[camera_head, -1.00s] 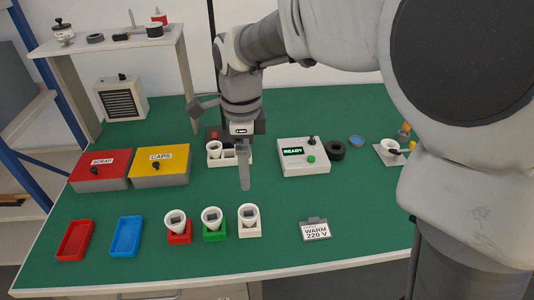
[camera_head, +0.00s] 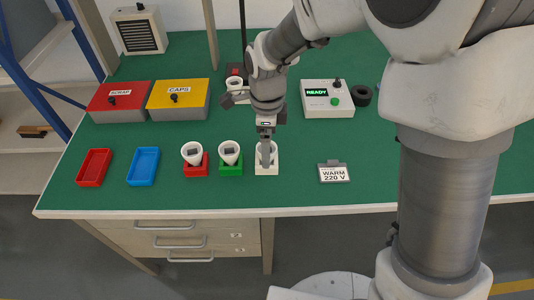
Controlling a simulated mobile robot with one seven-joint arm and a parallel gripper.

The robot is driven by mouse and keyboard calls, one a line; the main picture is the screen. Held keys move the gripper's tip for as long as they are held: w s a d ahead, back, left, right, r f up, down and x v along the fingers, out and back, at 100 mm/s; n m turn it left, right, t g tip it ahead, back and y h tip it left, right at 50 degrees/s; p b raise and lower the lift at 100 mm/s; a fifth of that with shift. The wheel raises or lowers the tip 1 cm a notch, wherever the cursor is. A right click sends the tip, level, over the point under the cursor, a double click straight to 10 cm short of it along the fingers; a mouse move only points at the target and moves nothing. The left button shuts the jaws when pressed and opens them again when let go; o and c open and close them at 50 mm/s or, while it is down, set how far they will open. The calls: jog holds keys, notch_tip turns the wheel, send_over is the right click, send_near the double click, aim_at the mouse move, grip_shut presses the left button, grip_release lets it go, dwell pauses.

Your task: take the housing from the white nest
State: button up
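The white nest (camera_head: 268,170) stands on the green table, rightmost in a row with the green nest (camera_head: 230,168) and the red nest (camera_head: 196,171). A white cup-shaped housing (camera_head: 275,150) sits in it, partly hidden behind my gripper (camera_head: 266,161). My gripper points down with its fingers at the housing's mouth. I see its fingers edge-on, so their opening and any contact cannot be told. Similar white housings stand in the green nest (camera_head: 229,149) and the red nest (camera_head: 191,152).
A red tray (camera_head: 80,168) and a blue tray (camera_head: 130,166) lie at the left. Behind them are the red scrap box (camera_head: 105,115) and yellow caps box (camera_head: 190,113). The tester reading READY (camera_head: 325,111) stands behind right; a "WARM 220 V" sign (camera_head: 333,178) lies right of the nest.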

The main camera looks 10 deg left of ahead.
notch_tip(320, 180, down, 2)
jog(key=shift+c, duration=0.2)
jog(key=c, duration=1.4)
jog(key=shift+r, duration=0.1)
